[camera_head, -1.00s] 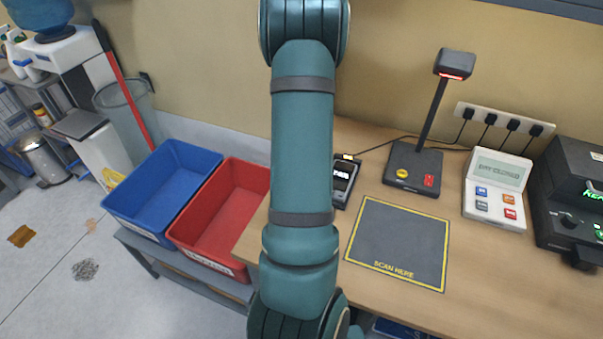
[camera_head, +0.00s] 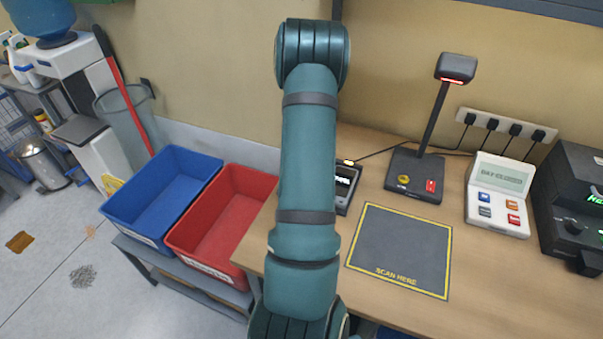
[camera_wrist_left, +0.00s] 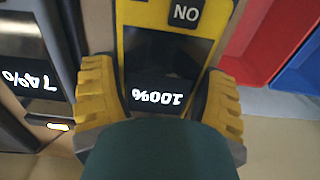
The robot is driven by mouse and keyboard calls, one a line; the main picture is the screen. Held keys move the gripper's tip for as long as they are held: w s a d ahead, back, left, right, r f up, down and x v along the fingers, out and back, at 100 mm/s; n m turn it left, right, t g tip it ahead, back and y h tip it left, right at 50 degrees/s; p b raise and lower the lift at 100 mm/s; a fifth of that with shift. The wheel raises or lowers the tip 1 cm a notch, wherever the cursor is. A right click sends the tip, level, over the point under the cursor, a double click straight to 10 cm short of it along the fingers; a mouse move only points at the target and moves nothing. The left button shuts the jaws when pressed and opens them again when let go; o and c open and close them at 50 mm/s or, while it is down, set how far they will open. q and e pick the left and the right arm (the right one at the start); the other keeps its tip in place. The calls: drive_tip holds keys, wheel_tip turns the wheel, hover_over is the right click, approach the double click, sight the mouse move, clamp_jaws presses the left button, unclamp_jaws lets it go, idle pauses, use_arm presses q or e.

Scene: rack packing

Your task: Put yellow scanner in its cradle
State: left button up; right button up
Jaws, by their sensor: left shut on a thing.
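The yellow scanner (camera_wrist_left: 175,45) fills the middle of the left wrist view, its dark screen reading 100% upside down. My left gripper (camera_wrist_left: 160,100) is shut on it, with one yellow ribbed finger on each side. In the head view my arm hides the gripper and this scanner. A dark device with a lit screen (camera_wrist_left: 25,55) reading 74% is just left of the scanner in the wrist view. In the head view a dark device (camera_head: 343,192) with a lit display shows partly beside my arm. I cannot make out an empty cradle. My right gripper is not in view.
A red bin (camera_head: 178,249) and a blue bin (camera_head: 110,212) stand left of the wooden table (camera_head: 480,270). A grey scan mat (camera_head: 400,245), a stand scanner (camera_head: 412,178), a white keypad terminal (camera_head: 498,195) and a black printer-like machine (camera_head: 570,215) occupy the table.

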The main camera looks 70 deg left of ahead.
use_arm(q)
drive_tip(key=o, duration=1.2)
drive_tip(key=shift+r, duration=0.35)
wheel_tip(320, 180, up, 12)
drive_tip(key=shift+f+p, duration=0.25)
drive_tip(key=shift+p, duration=0.5)
